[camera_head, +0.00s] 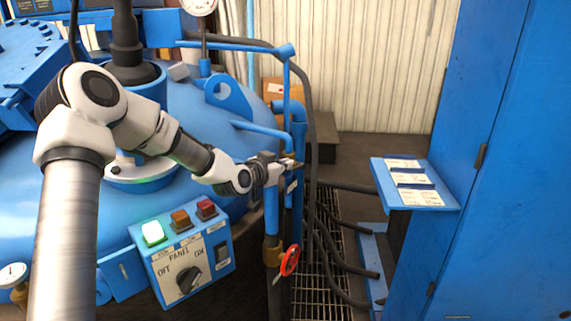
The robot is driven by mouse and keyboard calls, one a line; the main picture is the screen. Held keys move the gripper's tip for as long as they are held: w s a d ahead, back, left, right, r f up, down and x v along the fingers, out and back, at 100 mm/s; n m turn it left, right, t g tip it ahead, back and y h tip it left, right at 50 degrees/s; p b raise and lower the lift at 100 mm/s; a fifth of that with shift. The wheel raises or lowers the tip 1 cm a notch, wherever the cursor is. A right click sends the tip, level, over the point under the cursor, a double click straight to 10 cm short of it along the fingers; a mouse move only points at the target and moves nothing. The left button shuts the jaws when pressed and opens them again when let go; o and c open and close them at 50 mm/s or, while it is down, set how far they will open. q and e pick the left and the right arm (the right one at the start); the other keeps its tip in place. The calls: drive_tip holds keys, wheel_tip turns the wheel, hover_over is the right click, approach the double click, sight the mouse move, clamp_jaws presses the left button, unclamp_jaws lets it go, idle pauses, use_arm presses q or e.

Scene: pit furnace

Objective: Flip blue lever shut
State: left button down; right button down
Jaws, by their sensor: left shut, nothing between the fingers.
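My left gripper (286,163) is shut at the end of my left arm, which reaches in from the left. It is at the upright blue pipes beside the furnace. The gripper tip is against or right in front of the pipe fitting there; I cannot tell whether it touches. A blue pipe arm (262,134) runs to the fitting just above the gripper. My right gripper is not in view.
Below the gripper is a red handwheel (290,260) on a pipe. A blue control panel (182,255) with a lit green button stands at lower left. A blue shelf with papers (440,199) juts from the cabinet (515,150) at right. Black hoses (335,255) cross the floor grating.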

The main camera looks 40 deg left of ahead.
use_arm(q)
drive_tip(key=shift+s+d+f+b, duration=0.1)
drive_tip(key=shift+s+f+b, duration=0.1)
drive_tip(key=shift+f, duration=0.4)
drive_tip(key=shift+s+f+b, duration=0.1)
drive_tip(key=shift+s+f, duration=0.1)
drive_tip(key=shift+f, duration=0.35)
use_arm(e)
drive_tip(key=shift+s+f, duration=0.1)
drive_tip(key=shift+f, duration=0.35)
use_arm(q)
drive_tip(key=shift+s+f, duration=0.1)
drive_tip(key=shift+f, duration=0.05)
drive_tip(key=shift+d, duration=0.1)
